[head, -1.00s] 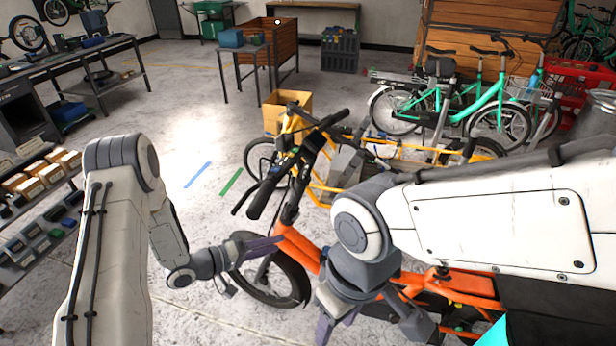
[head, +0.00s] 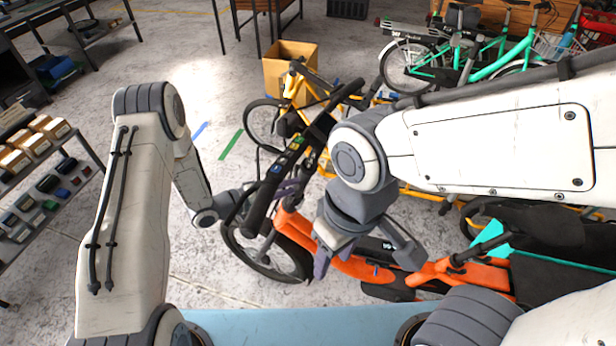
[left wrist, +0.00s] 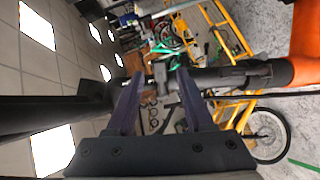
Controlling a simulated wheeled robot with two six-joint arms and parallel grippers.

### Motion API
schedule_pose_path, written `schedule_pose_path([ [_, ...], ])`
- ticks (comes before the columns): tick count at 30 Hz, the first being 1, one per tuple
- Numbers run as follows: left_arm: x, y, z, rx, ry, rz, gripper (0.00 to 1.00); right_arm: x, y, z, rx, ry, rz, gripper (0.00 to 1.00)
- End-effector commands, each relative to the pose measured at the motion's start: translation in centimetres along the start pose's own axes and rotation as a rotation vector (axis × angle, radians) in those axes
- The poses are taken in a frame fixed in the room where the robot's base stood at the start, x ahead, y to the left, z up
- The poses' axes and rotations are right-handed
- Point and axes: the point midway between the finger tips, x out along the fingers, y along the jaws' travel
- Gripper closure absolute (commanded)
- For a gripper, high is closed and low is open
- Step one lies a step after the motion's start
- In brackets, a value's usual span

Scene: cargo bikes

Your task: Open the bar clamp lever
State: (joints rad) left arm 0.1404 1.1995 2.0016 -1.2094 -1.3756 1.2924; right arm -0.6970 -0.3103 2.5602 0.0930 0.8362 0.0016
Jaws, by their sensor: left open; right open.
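The orange cargo bike (head: 350,265) stands in front of me, its dark handlebar (head: 258,212) reaching up and right. My left gripper (head: 285,188) is open at the bike's stem just under the handlebar, partly hidden behind it. In the left wrist view, the purple fingers of the left gripper (left wrist: 160,75) are apart, with a dark clamp part (left wrist: 160,70) on the stem (left wrist: 235,76) between or just beyond their tips. I cannot tell whether they touch it, nor make out the lever clearly. My right gripper (head: 365,258) is open and empty above the orange frame.
A yellow cargo bike (head: 297,88) and a cardboard box (head: 285,65) stand behind the handlebar. Green bikes (head: 500,62) are at the back right. A parts rack (head: 45,190) is at the left. The floor between rack and bike is clear.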

Motion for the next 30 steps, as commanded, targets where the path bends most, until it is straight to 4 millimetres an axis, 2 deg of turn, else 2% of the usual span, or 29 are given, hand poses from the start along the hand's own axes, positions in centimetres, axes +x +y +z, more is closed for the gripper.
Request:
schedule_pose_path([
  [3, 2.4, 0.3, 0.1, 0.002, -0.005, 0.001, 0.47, -1.1, -0.1, -0.1, 0.0, 0.0, 0.0, 0.5],
  [10, 5.6, 0.1, -0.1, 0.0, 0.001, -0.001, 0.47, -2.0, -0.1, -0.1, 0.001, 0.0, 0.0, 0.5],
  [15, 6.5, 0.0, -0.1, -0.001, 0.004, -0.001, 0.47, -2.1, -0.1, -0.1, 0.001, 0.0, 0.0, 0.5],
  [23, 6.6, -0.1, -0.1, -0.002, 0.005, -0.002, 0.47, -2.1, -0.1, -0.1, 0.001, 0.0, 0.0, 0.5],
  [24, 6.6, -0.1, -0.2, -0.002, 0.005, -0.002, 0.63, -2.1, -0.1, -0.1, 0.001, 0.0, 0.0, 0.5],
  [27, 6.6, -0.1, -0.2, -0.001, 0.005, -0.002, 1.0, -2.1, -0.1, -0.1, 0.001, 0.0, 0.0, 0.5],
  [30, 6.6, -0.1, -0.2, -0.001, 0.005, -0.002, 1.0, -2.1, -0.1, -0.1, 0.001, 0.0, 0.0, 0.5],
])
